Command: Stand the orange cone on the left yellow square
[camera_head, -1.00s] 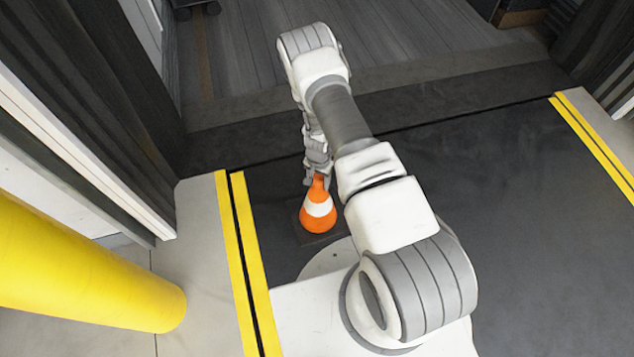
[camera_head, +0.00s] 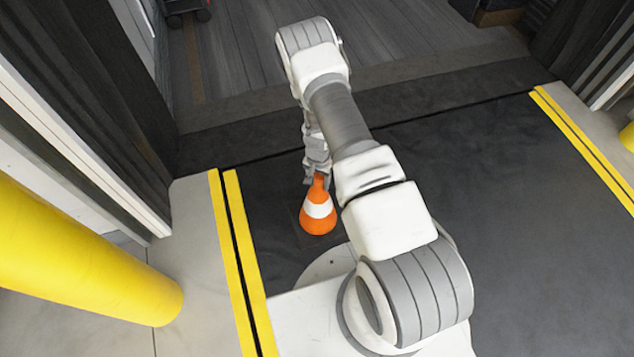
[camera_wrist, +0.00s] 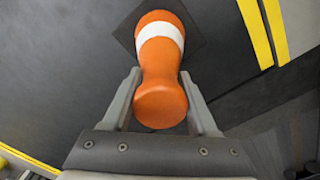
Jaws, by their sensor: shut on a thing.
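The orange cone (camera_head: 318,222) with a white band and a dark square base is upright, left of my arm in the head view. My gripper (camera_head: 317,180) is shut on the cone's top from above. In the wrist view the cone (camera_wrist: 160,75) sits between the two fingers of my gripper (camera_wrist: 160,103), its rounded top towards the camera. Whether the base touches the floor is hard to tell. I see no yellow square in these views, only yellow stripes.
Paired yellow stripes (camera_head: 243,265) run along the left edge of the dark floor plate (camera_head: 470,190), and others (camera_head: 585,140) along the right. A thick yellow post (camera_head: 90,270) stands at lower left. A dark trailer floor (camera_head: 350,50) lies ahead. The plate right of my arm is clear.

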